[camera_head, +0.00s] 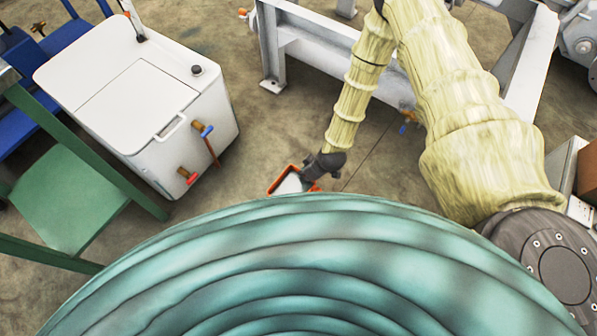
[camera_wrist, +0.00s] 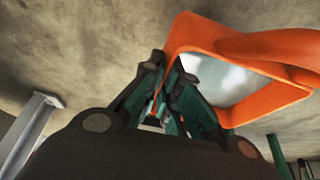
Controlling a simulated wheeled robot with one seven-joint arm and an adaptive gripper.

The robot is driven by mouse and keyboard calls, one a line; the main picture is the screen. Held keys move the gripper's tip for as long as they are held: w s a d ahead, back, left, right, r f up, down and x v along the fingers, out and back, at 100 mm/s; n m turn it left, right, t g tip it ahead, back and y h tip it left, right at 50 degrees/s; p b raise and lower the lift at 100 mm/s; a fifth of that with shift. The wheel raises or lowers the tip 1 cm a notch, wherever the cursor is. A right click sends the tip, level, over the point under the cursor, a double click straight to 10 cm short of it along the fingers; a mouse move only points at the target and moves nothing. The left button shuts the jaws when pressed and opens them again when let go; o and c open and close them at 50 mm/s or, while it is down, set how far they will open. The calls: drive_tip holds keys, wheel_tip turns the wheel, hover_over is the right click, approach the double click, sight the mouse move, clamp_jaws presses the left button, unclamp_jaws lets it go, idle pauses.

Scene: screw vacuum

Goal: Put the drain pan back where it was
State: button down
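The drain pan (camera_head: 279,180) has an orange rim and a pale grey inside. In the head view it is low at the centre, partly hidden behind my own teal-covered body. My gripper (camera_head: 315,172) is at its right side. In the wrist view the pan (camera_wrist: 215,34) fills the upper right, with a thick orange handle loop across it. The fingers of my gripper (camera_wrist: 166,68) come close together at the pan's near left edge, with a strip of orange between them. They look shut on the pan's edge. I cannot tell whether the pan touches the floor.
A white tank cabinet (camera_head: 130,95) with red and blue valves stands at left. A green stand (camera_head: 70,195) is in front of it. A white steel frame (camera_head: 320,45) stands behind my arm. Bare concrete floor (camera_head: 265,130) lies between cabinet and frame.

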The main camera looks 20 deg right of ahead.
drive_tip(key=shift+s+f+b, duration=0.2)
drive_tip(key=shift+f+b, duration=0.15)
drive_tip(key=shift+f, duration=0.8)
drive_tip(key=w+d+b, duration=0.1)
drive_tip(key=w+d, duration=0.1)
drive_tip(key=w, duration=0.2)
drive_tip(key=w+d+f+b, duration=0.1)
drive_tip(key=w+d+b, duration=0.1)
drive_tip(key=w, duration=0.3)
drive_tip(key=w+d+b, duration=0.2)
drive_tip(key=w, duration=0.3)
drive_tip(key=shift+d+f, duration=0.2)
drive_tip(key=shift+f, duration=0.15)
drive_tip(key=shift+w+f+b, duration=0.15)
drive_tip(key=shift+f+b, duration=0.3)
drive_tip(key=shift+f, duration=0.4)
drive_tip(key=shift+w+f+b, duration=0.1)
drive_tip(key=shift+f+b, duration=0.35)
drive_tip(key=shift+f, duration=0.4)
drive_tip(key=shift+f, duration=0.2)
drive_tip(key=c, duration=1.6)
unclamp_jaws()
drive_tip(key=shift+c, duration=0.2)
drive_tip(key=shift+r, duration=0.2)
